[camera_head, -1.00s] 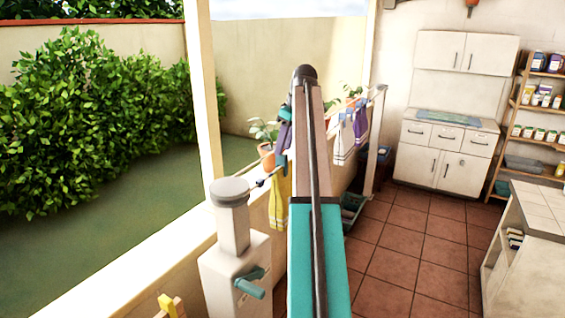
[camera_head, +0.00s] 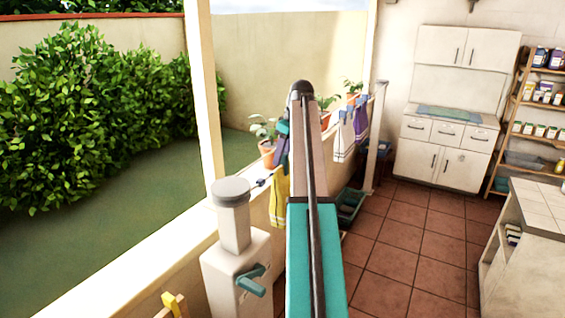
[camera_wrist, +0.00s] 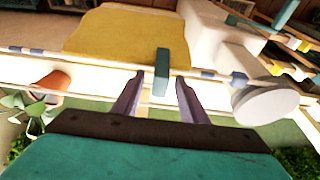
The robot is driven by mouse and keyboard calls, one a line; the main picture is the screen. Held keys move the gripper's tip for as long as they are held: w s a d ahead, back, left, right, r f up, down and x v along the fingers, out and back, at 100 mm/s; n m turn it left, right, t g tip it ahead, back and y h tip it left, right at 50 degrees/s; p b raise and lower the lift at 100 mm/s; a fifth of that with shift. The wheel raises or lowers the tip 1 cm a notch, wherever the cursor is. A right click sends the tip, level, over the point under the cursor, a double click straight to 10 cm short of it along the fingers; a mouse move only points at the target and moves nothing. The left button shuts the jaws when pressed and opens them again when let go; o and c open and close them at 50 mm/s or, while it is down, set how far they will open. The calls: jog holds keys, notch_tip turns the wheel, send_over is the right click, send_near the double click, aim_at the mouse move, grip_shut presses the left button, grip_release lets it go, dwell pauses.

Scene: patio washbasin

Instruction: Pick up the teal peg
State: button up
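The teal peg (camera_wrist: 162,72) stands upright across a clothesline in the wrist view, at the lower edge of a yellow cloth (camera_wrist: 125,38). The cloth also hangs below the line in the head view (camera_head: 279,198). My gripper (camera_wrist: 160,80) is open, with its two purple fingers apart. In the wrist view the peg appears between and slightly beyond the fingertips; I cannot tell whether its lower end is between them. No finger visibly touches it. In the head view my arm hides most of this area, and I cannot make out the peg.
A capped post (camera_head: 231,215) stands left of the cloth and shows close to my right finger in the wrist view (camera_wrist: 265,104). A potted plant (camera_wrist: 48,82) is on the left. Other cloths (camera_head: 350,128) hang farther along. A cabinet (camera_head: 444,150) stands behind.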

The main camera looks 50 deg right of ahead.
grip_shut()
jog(key=shift+r, duration=0.15)
jog(key=shift+r+b, duration=1.95)
jog(key=shift+r, duration=2.9)
